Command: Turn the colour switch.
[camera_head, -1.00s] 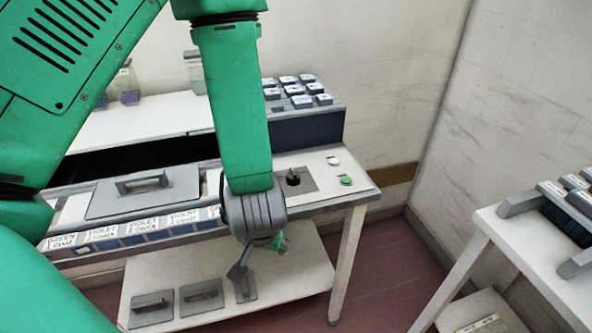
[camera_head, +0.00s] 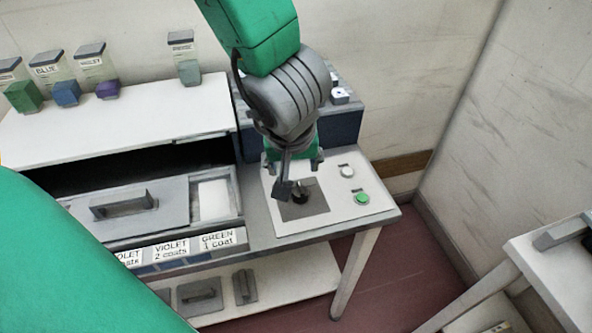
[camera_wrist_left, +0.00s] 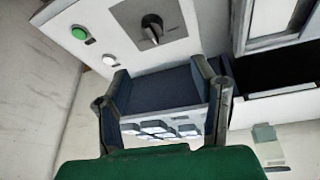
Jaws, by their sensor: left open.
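The colour switch (camera_head: 301,197) is a black knob on a grey square plate, set in the white panel (camera_head: 335,218) at the right end of the bench. In the left wrist view the switch (camera_wrist_left: 152,28) shows whole, with a light mark on its knob. My left gripper (camera_head: 293,178) points down just behind and above the switch, and one finger covers part of the plate in the head view. In the left wrist view my left gripper (camera_wrist_left: 165,95) is open, its two fingers apart with nothing between them. I cannot tell any contact with the knob. My right gripper is not in view.
A green button (camera_head: 362,198) and a white button (camera_head: 346,171) sit right of the switch. A lidded tray (camera_head: 122,205) lies left, with labels (camera_head: 172,248) along the front. Labelled jars (camera_head: 66,92) stand on the shelf. A second table (camera_head: 560,262) is at right.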

